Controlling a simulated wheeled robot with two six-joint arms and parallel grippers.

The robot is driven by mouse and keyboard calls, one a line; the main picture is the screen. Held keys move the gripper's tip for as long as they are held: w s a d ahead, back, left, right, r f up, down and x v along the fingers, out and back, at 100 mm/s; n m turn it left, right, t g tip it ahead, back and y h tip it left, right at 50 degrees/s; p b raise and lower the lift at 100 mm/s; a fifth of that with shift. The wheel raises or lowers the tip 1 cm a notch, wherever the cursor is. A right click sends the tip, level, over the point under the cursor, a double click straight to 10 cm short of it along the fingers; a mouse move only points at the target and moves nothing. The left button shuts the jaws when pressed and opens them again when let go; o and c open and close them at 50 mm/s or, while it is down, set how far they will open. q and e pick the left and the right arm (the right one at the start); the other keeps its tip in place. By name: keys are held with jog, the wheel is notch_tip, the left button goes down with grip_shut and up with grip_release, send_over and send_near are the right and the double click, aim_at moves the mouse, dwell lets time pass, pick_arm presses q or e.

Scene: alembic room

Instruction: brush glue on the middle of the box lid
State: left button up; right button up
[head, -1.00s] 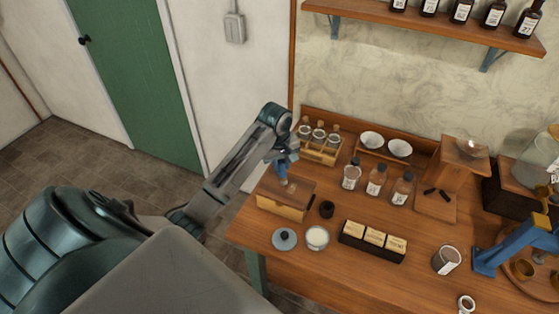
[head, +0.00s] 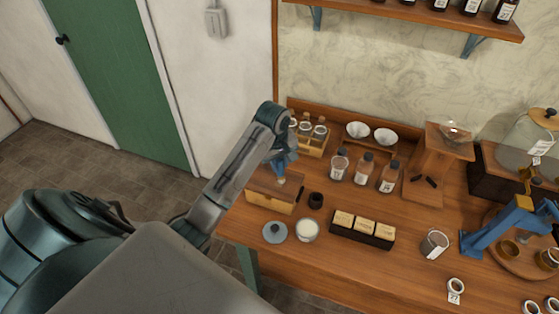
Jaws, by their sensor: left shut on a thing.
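The wooden box (head: 268,201) stands at the left end of the table, its brown lid (head: 268,183) on top. My left gripper (head: 282,166) is just above the lid, shut on a small brush (head: 281,180). The brush has a pale lower end, and the gripper hides most of the rest. The brush end is at or very close to the lid, right of its middle in the picture; I cannot tell whether it touches. An open jar of white stuff, likely the glue (head: 307,231), stands in front of the box. My right gripper is not in view.
A small dark pot (head: 316,200) stands right of the box. A dark tray of labelled blocks (head: 363,229), bottles (head: 364,168) and a blue stand (head: 497,229) are farther right.

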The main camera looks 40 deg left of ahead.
pick_arm(q)
jog(key=shift+s, duration=0.45)
jog(key=shift+s+a, duration=0.25)
jog(key=shift+a, duration=0.9)
jog(key=shift+s+a, duration=0.25)
jog(key=shift+a, duration=0.85)
jog(key=shift+w+d, duration=0.2)
jog(key=shift+d, duration=0.6)
jog(key=shift+w+d, duration=0.15)
jog(key=shift+d, duration=0.6)
jog(key=shift+w+d, duration=0.2)
jog(key=shift+d, duration=0.6)
jog(key=shift+s+a, duration=0.2)
jog(key=shift+a, duration=0.6)
jog(key=shift+s+a, duration=0.15)
jog(key=shift+a, duration=0.6)
jog(key=shift+s+a, duration=0.2)
jog(key=shift+a, duration=0.6)
jog(key=shift+w+a, duration=0.15)
jog(key=shift+w, duration=0.65)
jog(key=shift+r, duration=3)
